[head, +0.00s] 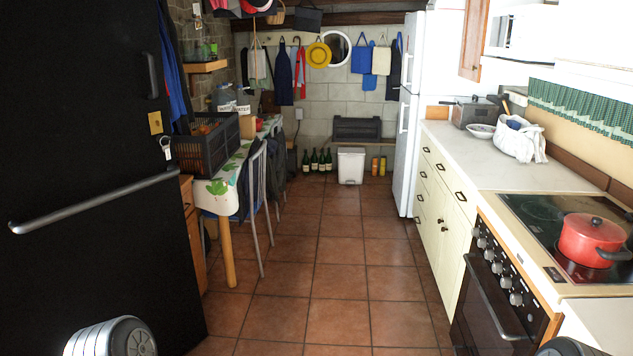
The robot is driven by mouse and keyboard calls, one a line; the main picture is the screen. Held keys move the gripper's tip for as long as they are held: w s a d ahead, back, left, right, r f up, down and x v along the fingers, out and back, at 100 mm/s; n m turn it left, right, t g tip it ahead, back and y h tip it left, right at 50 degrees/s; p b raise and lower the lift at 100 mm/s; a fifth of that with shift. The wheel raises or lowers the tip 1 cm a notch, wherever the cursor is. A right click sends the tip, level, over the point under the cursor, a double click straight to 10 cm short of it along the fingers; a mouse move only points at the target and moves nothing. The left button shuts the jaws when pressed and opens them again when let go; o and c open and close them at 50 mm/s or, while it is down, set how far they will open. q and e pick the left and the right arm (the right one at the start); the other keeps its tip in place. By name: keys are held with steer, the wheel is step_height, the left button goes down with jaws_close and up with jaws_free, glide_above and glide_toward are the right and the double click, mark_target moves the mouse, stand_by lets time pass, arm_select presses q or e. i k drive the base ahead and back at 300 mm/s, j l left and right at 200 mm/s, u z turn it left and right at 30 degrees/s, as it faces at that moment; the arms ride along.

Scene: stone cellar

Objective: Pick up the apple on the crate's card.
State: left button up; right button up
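A dark slatted crate (203,152) stands on the near end of a narrow table along the left side. Something reddish-orange (205,128) shows inside it, too small and shaded to tell whether it is an apple. I cannot make out a card on the crate. A small white tag (166,147) shows near its left edge, at the black door; I cannot tell what it belongs to. Neither of my grippers is in view; only parts of my arms show at the bottom edge.
A table (226,194) with a patterned cloth and chairs (262,212) beside it stand left. A black door (85,180) with a bar fills the near left. A stove with a red pot (592,240) is at right. The tiled floor (335,255) between is clear.

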mark_target(202, 129)
steer(key=i, duration=2.6)
steer(key=i+u, duration=0.1)
steer(key=i, duration=0.4)
steer(key=i+l+u, duration=0.1)
steer(key=i, duration=0.35)
steer(key=i+l+u, duration=0.1)
steer(key=i, duration=0.4)
steer(key=i+l+u, duration=0.15)
steer(key=i, duration=0.3)
steer(key=i+l+u, duration=0.1)
steer(key=i, duration=0.35)
steer(key=l, duration=0.1)
